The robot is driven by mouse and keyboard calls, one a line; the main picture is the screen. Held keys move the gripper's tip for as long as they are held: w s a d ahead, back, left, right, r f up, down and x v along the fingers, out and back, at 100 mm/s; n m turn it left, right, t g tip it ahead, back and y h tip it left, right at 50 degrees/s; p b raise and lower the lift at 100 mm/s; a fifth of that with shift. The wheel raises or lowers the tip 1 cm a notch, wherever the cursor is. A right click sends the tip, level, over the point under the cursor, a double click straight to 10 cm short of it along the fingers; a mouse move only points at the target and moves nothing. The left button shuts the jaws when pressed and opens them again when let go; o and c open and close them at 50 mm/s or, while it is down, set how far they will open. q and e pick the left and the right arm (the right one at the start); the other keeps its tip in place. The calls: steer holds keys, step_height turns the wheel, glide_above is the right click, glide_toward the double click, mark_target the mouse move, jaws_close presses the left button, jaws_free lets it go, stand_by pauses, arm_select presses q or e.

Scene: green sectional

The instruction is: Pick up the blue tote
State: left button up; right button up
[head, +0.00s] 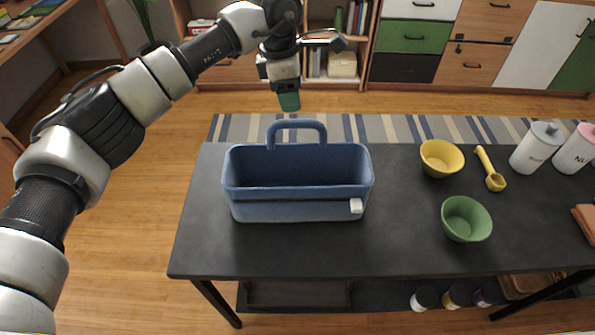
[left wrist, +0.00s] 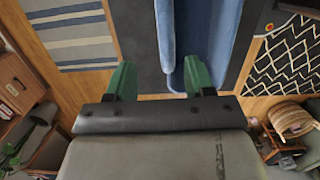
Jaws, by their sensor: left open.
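The blue tote (head: 297,190) stands upright on the dark table, left of the table's middle, with its arched handle (head: 296,127) raised at the far side. A small white tag is on its front right. My left gripper (head: 289,101) is above and just behind the handle, pointing down, with green fingertips. In the left wrist view my left gripper (left wrist: 158,78) is open, its two green fingers apart. Part of the blue tote (left wrist: 205,35) shows beyond and between them. Nothing is held. My right gripper is in neither view.
The dark table (head: 300,255) also bears a yellow bowl (head: 441,158), a green bowl (head: 466,219), a yellow scoop (head: 490,169) and white canisters (head: 536,148) on the right. A striped rug (head: 385,127) lies behind the table. Shelves and drawers line the back wall.

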mark_target(298, 130)
arm_select(q)
steer(key=f, duration=0.3)
steer(key=shift+s+d+f, duration=0.3)
steer(key=shift+s+d, duration=0.05)
steer(key=shift+s, duration=0.05)
steer(key=shift+w+f, duration=0.1)
steer(key=shift+f, duration=0.2)
steer(key=f+p, duration=0.1)
steer(key=f, duration=0.1)
steer(key=d+f+p, duration=0.1)
steer(key=f, duration=0.1)
steer(key=shift+s+f, duration=0.1)
steer(key=shift+s, duration=0.1)
steer(key=shift+f, duration=0.4)
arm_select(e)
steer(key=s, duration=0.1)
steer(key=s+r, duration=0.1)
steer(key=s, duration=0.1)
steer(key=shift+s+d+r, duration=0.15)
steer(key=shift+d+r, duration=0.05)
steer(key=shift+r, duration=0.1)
arm_select(q)
steer(key=shift+f+b, duration=0.25)
steer(key=shift+b, duration=0.25)
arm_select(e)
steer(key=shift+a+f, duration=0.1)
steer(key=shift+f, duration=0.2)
